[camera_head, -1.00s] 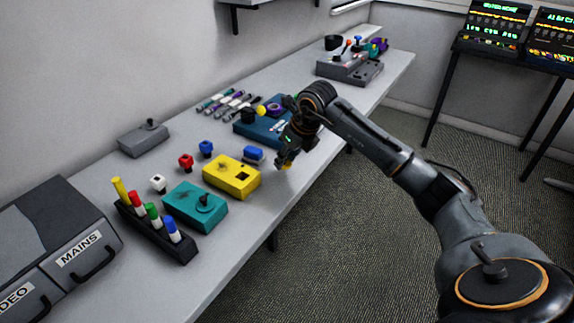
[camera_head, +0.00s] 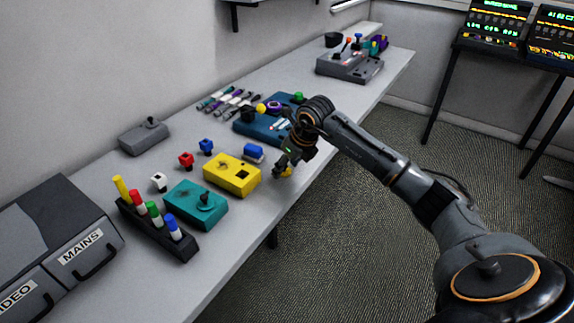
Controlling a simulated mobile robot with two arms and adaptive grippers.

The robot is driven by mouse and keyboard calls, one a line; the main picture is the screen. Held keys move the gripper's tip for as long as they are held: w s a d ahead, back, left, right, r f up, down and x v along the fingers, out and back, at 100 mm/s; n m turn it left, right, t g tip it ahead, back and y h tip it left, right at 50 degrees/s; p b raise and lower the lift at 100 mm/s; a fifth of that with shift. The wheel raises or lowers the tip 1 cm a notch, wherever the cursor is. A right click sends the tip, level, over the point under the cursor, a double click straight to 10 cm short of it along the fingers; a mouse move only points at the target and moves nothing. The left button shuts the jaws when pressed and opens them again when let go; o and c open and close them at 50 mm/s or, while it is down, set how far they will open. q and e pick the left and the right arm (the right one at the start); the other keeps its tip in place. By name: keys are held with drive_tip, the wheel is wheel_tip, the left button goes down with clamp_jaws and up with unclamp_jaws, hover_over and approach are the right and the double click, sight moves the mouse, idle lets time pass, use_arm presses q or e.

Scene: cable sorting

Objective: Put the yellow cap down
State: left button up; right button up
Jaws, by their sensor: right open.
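My right gripper (camera_head: 282,165) is open and points down low over the table. The yellow box (camera_head: 231,175) stands to its left, with a blue cap-like piece (camera_head: 254,152) behind. My left gripper is not in view.
A teal box (camera_head: 196,204) and a black rack (camera_head: 157,229) with coloured pegs stand nearer. Red (camera_head: 186,160), blue (camera_head: 206,147) and white (camera_head: 159,182) blocks lie behind. A dark blue box (camera_head: 262,126) stands beyond my gripper. The table (camera_head: 232,235) is clear along its near front strip.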

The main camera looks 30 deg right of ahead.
drive_tip(key=shift+s+r, duration=0.1)
drive_tip(key=shift+r, duration=0.3)
drive_tip(key=v, duration=1.1)
drive_tip(key=shift+r+b, duration=0.25)
drive_tip(key=shift+b, duration=0.1)
drive_tip(key=shift+s, duration=0.1)
